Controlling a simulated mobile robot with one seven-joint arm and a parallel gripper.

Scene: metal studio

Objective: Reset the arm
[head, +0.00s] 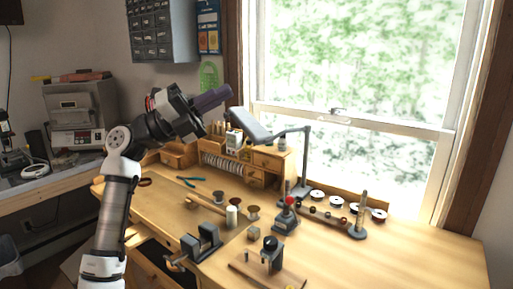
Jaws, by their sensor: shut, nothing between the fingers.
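My arm rises at the left of the head view, bends at the elbow and reaches to the right. My gripper (226,91), with purple fingers, is at its end. The fingers are shut with nothing between them, and they point right and slightly up, in front of the window frame. In the picture the gripper is above the workbench (335,245) and apart from the things on it. My arm hides part of the bench's left side.
A lamp (252,127) on a bent stand rises near the gripper. Behind it is a small wooden drawer unit (268,160). A vise (202,242), spools (253,212) and pliers (190,181) are on the bench. A drawer cabinet (160,35) hangs above the arm.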

